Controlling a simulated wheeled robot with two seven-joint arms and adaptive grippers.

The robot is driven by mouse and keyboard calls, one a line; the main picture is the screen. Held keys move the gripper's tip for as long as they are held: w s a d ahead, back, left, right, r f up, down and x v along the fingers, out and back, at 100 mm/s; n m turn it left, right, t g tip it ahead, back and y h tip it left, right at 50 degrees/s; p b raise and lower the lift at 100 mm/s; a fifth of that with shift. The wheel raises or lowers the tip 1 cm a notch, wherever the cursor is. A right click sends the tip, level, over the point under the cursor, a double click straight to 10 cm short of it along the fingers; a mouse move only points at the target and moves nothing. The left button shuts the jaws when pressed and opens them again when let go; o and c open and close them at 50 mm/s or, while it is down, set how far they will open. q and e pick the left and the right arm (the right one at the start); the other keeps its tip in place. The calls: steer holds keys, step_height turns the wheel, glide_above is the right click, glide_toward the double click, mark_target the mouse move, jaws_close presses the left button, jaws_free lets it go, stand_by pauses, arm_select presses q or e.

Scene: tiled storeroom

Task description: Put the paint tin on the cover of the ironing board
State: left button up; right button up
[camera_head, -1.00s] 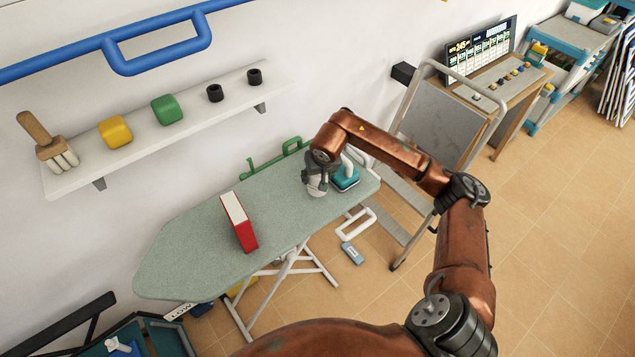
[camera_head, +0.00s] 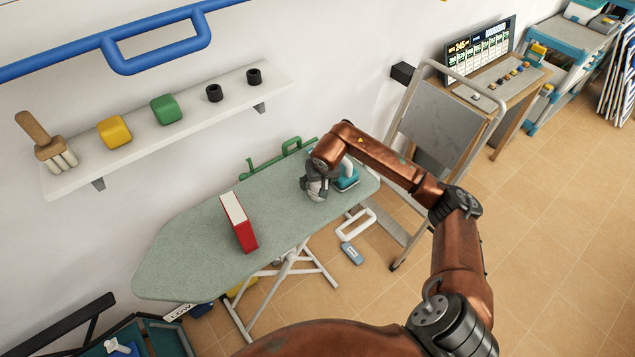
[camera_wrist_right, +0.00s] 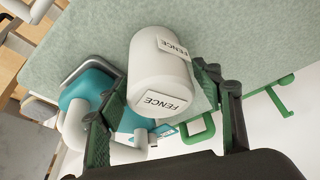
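The paint tin is a white cylinder with FENCE labels; it fills the middle of the right wrist view (camera_wrist_right: 160,75). My right gripper (camera_head: 315,190) has its green-padded fingers (camera_wrist_right: 165,88) against both sides of the tin. In the head view the gripper is over the right part of the ironing board cover (camera_head: 190,255), a grey-green cloth surface that also shows in the wrist view (camera_wrist_right: 265,35). The gripper hides most of the tin there. I cannot tell whether the tin's base touches the cover. My left gripper is out of view.
A red-and-white box-like object (camera_head: 239,223) stands mid-board. A teal iron (camera_head: 347,177) sits just right of my gripper, close to it in the wrist view (camera_wrist_right: 85,95). A wall shelf (camera_head: 190,125) is behind, and a step ladder (camera_head: 440,125) stands to the right. The board's left half is clear.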

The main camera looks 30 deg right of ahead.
steer(key=shift+o, duration=0.4)
steer(key=shift+r, duration=0.3)
steer(key=v, duration=1.1)
steer(key=shift+s+r+p, duration=0.25)
steer(key=shift+r+p, duration=0.05)
steer(key=shift+p, duration=0.15)
